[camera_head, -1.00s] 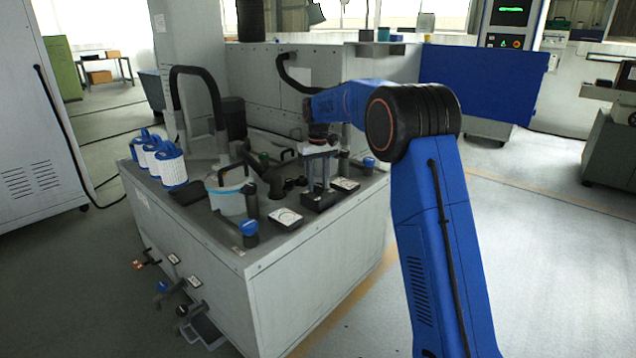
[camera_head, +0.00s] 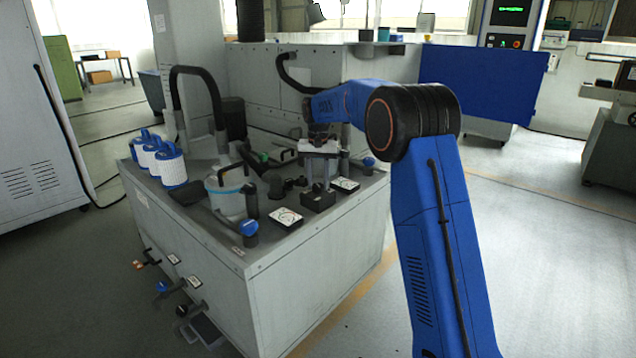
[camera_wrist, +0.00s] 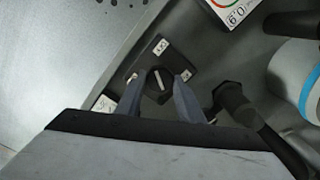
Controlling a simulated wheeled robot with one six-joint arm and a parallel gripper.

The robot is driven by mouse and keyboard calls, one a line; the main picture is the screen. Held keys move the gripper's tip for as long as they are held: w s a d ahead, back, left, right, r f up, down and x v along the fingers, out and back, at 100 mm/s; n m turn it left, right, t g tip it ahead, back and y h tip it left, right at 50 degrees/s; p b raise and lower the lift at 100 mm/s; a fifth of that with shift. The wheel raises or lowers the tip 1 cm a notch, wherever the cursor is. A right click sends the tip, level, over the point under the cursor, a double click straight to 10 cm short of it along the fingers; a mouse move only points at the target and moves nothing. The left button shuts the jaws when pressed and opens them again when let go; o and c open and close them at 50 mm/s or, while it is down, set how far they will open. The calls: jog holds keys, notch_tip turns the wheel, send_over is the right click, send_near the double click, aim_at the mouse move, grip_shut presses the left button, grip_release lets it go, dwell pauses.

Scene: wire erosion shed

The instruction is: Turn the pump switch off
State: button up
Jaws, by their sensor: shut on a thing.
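The pump switch (camera_wrist: 158,72) is a dark square block with a round black knob between my fingertips in the wrist view. A white line on the knob runs roughly up and down there. Small white label plates sit around it, too small to read surely. In the head view the dark switch block (camera_head: 319,201) is on the tank top near its front edge. My gripper (camera_wrist: 166,84) points down at it, its two grey fingers shut on the knob from either side. In the head view my gripper (camera_head: 318,187) stands over the block and partly hides the knob.
A white gauge plate (camera_head: 285,218) and another plate (camera_head: 346,185) lie near the switch. A white bucket (camera_head: 228,202) with a blue band, a blue-capped post (camera_head: 249,230) and black pipework stand close by. White filter cartridges (camera_head: 172,168) are at left.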

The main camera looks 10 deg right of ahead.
aim_at(318, 185)
dwell(0.4)
jog(key=o, duration=1.1)
jog(key=shift+c, duration=0.2)
jog(key=shift+r, duration=0.1)
notch_tip(318, 185, up, 17)
jog(key=shift+r, duration=0.15)
